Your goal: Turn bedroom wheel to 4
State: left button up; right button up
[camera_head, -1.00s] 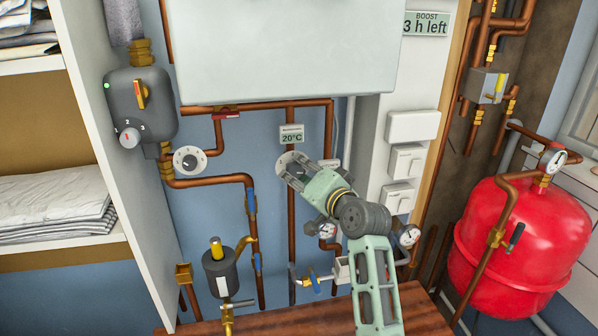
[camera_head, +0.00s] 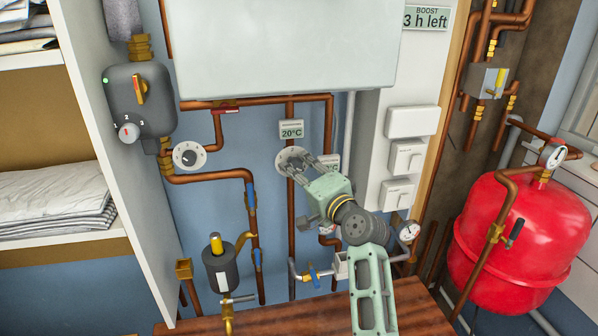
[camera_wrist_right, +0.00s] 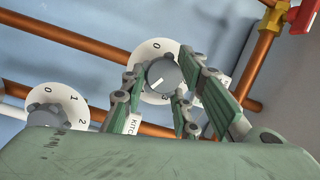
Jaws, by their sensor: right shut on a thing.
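A white dial with a grey knob (camera_wrist_right: 162,73) sits on the wall pipework between my right gripper's fingers in the wrist view. A 0 and a 3 show on the disc, and the white pointer line points to lower left there; a 4 is not readable. In the head view this dial (camera_head: 288,155) is below a 20°C display (camera_head: 291,129) whose small title is unreadable, so I cannot confirm it is the bedroom one. My right gripper (camera_head: 303,165) is shut on the knob, partly hiding it. My left gripper is not in view.
A second white dial (camera_head: 189,156) is to the left on the wall. Copper pipes (camera_head: 212,178) and a white cabinet (camera_head: 290,45) surround the work area. White switches (camera_head: 406,158) and a red tank (camera_head: 520,235) are at the right. A wooden top (camera_head: 265,322) lies below.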

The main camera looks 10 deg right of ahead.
jog(key=shift+f, duration=0.6)
jog(key=o, duration=1)
jog(key=shift+d, duration=0.1)
jog(key=shift+r, duration=0.25)
jog(key=v, duration=1.2)
jog(key=shift+r, duration=0.1)
